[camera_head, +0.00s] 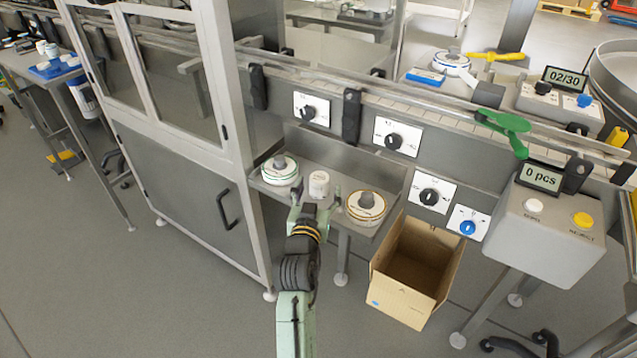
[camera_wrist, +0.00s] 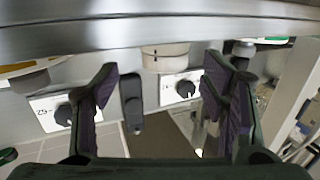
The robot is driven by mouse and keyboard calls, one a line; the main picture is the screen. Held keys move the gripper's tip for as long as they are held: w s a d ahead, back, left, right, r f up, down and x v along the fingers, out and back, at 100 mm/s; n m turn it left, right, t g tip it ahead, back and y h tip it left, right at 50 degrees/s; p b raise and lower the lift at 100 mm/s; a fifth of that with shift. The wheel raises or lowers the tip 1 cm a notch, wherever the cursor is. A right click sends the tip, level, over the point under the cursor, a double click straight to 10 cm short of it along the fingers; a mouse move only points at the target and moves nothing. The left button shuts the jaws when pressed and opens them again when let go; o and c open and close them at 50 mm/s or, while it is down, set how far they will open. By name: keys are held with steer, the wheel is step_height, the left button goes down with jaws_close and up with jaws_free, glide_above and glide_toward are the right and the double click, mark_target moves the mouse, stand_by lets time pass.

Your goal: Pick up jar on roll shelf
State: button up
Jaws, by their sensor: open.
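The small white jar (camera_head: 319,182) stands upright on the metal roll shelf (camera_head: 330,158), between two label rolls. It also shows in the wrist view, where the jar (camera_wrist: 165,57) is at the upper middle, partly cut off by the metal edge above it. My gripper (camera_head: 316,196) is open and empty at the front of the shelf, its fingers spread toward the jar. In the wrist view my gripper's fingers (camera_wrist: 158,85) stand left and right of the jar's line. I cannot tell whether the fingertips reach beside the jar; no contact shows.
A green-edged roll (camera_head: 280,172) lies left of the jar and an orange-edged roll (camera_head: 366,207) right of it, both near my fingers. Knob panels (camera_head: 397,137) are on the wall behind. An open cardboard box (camera_head: 400,298) stands on the floor at right.

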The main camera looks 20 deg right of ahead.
mark_target(318, 184)
steer(key=x, duration=0.1)
steer(key=p+x, duration=0.1)
steer(key=x, duration=0.1)
steer(key=shift+w+r, duration=0.3)
steer(key=shift+w, duration=0.2)
steer(key=shift+w+d+f+p, duration=0.2)
steer(key=shift+w+d+p, duration=0.1)
steer(key=shift+w, duration=0.15)
steer(key=shift+c, duration=0.3)
steer(key=c, duration=1.3)
